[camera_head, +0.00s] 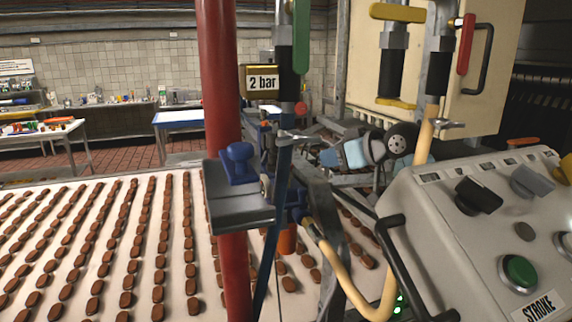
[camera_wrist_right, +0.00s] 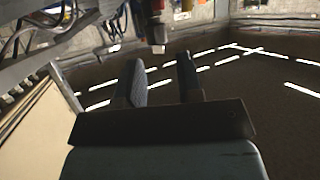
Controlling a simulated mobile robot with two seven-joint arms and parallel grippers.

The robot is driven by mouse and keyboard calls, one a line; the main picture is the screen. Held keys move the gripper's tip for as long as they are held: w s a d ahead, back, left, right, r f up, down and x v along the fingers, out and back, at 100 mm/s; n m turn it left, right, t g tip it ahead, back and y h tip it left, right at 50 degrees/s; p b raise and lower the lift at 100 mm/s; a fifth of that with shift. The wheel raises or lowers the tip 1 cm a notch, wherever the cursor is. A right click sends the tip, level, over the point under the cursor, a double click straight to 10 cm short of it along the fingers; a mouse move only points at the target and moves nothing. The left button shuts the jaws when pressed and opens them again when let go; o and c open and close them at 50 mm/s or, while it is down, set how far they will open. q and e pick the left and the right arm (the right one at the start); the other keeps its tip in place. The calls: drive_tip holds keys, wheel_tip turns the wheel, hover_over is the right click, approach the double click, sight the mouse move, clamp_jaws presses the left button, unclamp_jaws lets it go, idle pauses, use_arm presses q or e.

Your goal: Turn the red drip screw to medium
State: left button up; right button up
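A small red knob (camera_head: 301,108), which may be the drip screw, shows beside the pipework below the "2 bar" sign (camera_head: 262,82). Its setting cannot be read. My right gripper (camera_head: 312,158) comes in from the right, just below this knob, partly hidden by pipes and cables. In the right wrist view its two dark fingers (camera_wrist_right: 161,72) stand apart with nothing between them. My left gripper is not in view.
A thick red post (camera_head: 222,100) stands left of the pipework, with a blue and grey fitting (camera_head: 240,185) on it. A control panel (camera_head: 430,220) with a black handle stands at right. A pale hose (camera_head: 340,265) loops beside it. Rows of brown biscuits lie on the conveyor (camera_head: 120,250).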

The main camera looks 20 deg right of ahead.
sight(291, 164)
drive_tip(key=p+x, duration=0.3)
drive_tip(key=x, duration=0.9)
drive_tip(key=shift+w+a+f, duration=0.15)
drive_tip(key=shift+w+f, duration=0.15)
drive_tip(key=shift+w, duration=0.25)
clamp_jaws()
drive_tip(key=shift+n+g+y, duration=0.5)
drive_tip(key=shift+n+y, duration=0.3)
unclamp_jaws()
